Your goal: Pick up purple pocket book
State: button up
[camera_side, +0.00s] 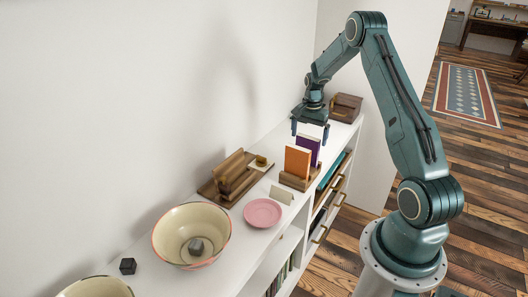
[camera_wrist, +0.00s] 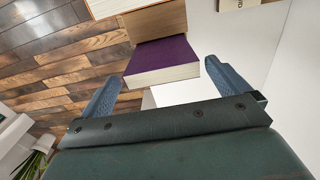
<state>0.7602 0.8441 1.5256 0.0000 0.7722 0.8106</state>
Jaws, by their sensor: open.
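The purple pocket book (camera_side: 308,147) stands upright in a small wooden holder (camera_side: 294,183) on the white shelf top, behind an orange book (camera_side: 297,161). In the wrist view the purple book (camera_wrist: 162,57) shows its cover and pale page edge just beyond my fingertips. My gripper (camera_side: 310,133) points down above the book, and its fingers are apart with nothing between them. In the wrist view my gripper (camera_wrist: 162,72) has one finger on each side of the book's near end. I cannot tell whether either finger touches it.
A brown wooden box (camera_side: 345,107) stands behind my gripper. Nearer are a wooden rack (camera_side: 233,172) on a tray, a blank card (camera_side: 281,195), a pink plate (camera_side: 262,213) and a cream bowl (camera_side: 167,236) holding a grey cube. A white wall runs along the left.

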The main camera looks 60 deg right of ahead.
aim_at(308, 145)
jog(key=shift+f, duration=0.1)
jog(key=shift+f, duration=2.45)
jog(key=shift+c, duration=0.4)
jog(key=c, duration=0.9)
jog(key=shift+o, duration=0.2)
jog(key=shift+r, duration=0.1)
notch_tip(308, 145, up, 20)
